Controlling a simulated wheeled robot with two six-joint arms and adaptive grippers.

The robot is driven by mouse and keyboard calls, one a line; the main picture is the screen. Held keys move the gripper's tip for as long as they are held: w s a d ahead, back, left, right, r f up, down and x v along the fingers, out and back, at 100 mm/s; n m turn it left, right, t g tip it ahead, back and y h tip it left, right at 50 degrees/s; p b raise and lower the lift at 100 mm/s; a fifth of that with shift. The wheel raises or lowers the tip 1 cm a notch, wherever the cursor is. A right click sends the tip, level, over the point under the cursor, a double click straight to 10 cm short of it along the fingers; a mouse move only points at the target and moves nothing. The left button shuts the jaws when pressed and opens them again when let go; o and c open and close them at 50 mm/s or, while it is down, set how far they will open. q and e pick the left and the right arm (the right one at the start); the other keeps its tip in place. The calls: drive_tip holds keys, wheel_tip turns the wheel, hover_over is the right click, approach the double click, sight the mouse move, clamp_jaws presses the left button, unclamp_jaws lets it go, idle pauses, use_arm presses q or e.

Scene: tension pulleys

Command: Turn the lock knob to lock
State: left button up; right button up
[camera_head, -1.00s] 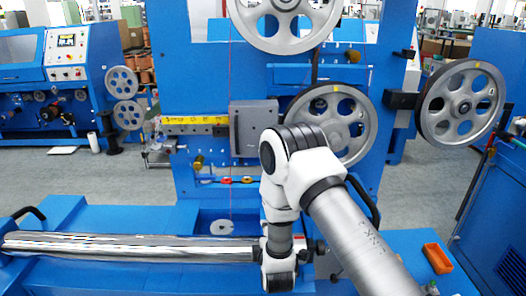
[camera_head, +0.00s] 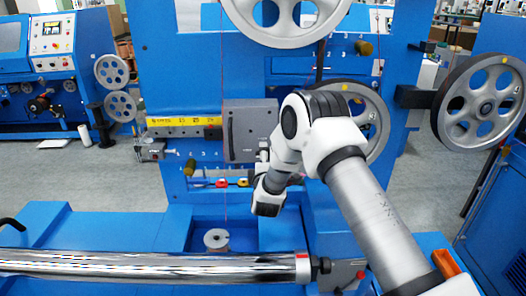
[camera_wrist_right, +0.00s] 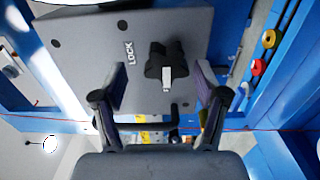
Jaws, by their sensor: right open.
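The lock knob (camera_wrist_right: 165,62) is black with a pale bar. It sits on a grey panel (camera_wrist_right: 85,45) beside the printed word LOCK (camera_wrist_right: 130,53) in the right wrist view. My right gripper (camera_wrist_right: 161,88) is open and empty, with one finger on each side of the knob's line. No contact with the knob shows. In the head view the grey box (camera_head: 236,128) is on the blue machine, with my right wrist just below and right of it. The gripper is mostly hidden there, and I cannot make out the knob. My left gripper is not in view.
A large spoked pulley (camera_head: 285,12) is above, and another (camera_head: 480,105) is at the right. A polished roller (camera_head: 150,266) lies along the front. A yellow scale (camera_head: 190,121) is left of the box. Red and yellow knobs (camera_wrist_right: 262,66) sit to the right in the wrist view.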

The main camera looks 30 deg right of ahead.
drive_tip(key=w+d, duration=0.1)
drive_tip(key=w+d+f, duration=0.1)
drive_tip(key=shift+w+f, duration=0.1)
drive_tip(key=shift+w, duration=0.25)
drive_tip(key=shift+s+a+r, duration=0.35)
drive_tip(key=shift+r, duration=0.05)
drive_tip(key=shift+c, duration=1)
drive_tip(key=c, duration=0.9)
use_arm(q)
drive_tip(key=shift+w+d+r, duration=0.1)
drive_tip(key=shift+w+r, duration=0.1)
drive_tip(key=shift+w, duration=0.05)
